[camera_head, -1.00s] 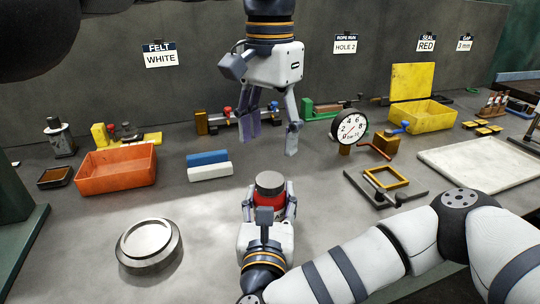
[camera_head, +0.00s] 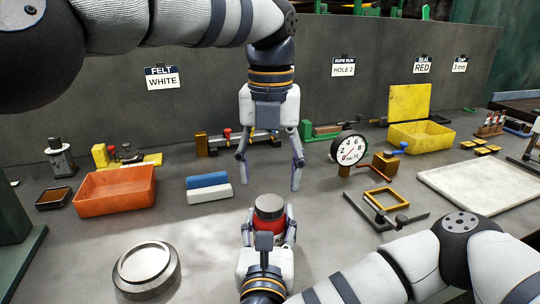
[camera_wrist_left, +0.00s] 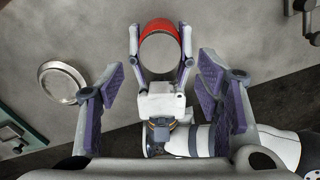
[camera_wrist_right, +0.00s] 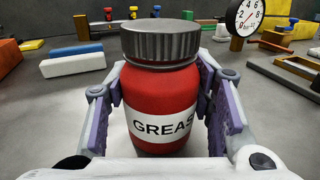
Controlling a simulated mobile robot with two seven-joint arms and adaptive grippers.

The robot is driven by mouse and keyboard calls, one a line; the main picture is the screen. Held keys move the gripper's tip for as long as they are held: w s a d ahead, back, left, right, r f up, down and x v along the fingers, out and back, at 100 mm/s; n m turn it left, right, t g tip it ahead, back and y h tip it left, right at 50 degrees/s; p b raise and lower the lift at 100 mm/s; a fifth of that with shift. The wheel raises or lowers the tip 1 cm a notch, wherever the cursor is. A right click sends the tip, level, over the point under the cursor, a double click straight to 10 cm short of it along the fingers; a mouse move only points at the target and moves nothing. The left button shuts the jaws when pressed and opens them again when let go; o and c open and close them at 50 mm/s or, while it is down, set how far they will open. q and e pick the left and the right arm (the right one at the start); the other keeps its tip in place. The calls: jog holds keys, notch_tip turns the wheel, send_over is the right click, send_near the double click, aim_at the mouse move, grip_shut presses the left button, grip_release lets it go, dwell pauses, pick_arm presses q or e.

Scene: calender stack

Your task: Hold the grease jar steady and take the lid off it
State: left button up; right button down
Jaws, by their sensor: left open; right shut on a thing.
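The red grease jar (camera_head: 268,224) stands upright on the bench in the head view, with its grey ribbed lid (camera_head: 268,203) on top. In the right wrist view the jar (camera_wrist_right: 160,100) shows a white GREASE label under the lid (camera_wrist_right: 160,42). My right gripper (camera_head: 268,230) is shut on the jar's body from the near side. My left gripper (camera_head: 269,182) points down, open and empty, above and a little behind the jar. In the left wrist view the lid (camera_wrist_left: 160,53) shows from above, beyond and between the open left fingers.
A round metal dish (camera_head: 146,268) lies at front left. An orange tray (camera_head: 116,190) and blue and white blocks (camera_head: 208,190) stand behind it.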

aim_at(270, 202)
pick_arm(q)
notch_tip(270, 202, down, 6)
jog(key=shift+r, duration=0.25)
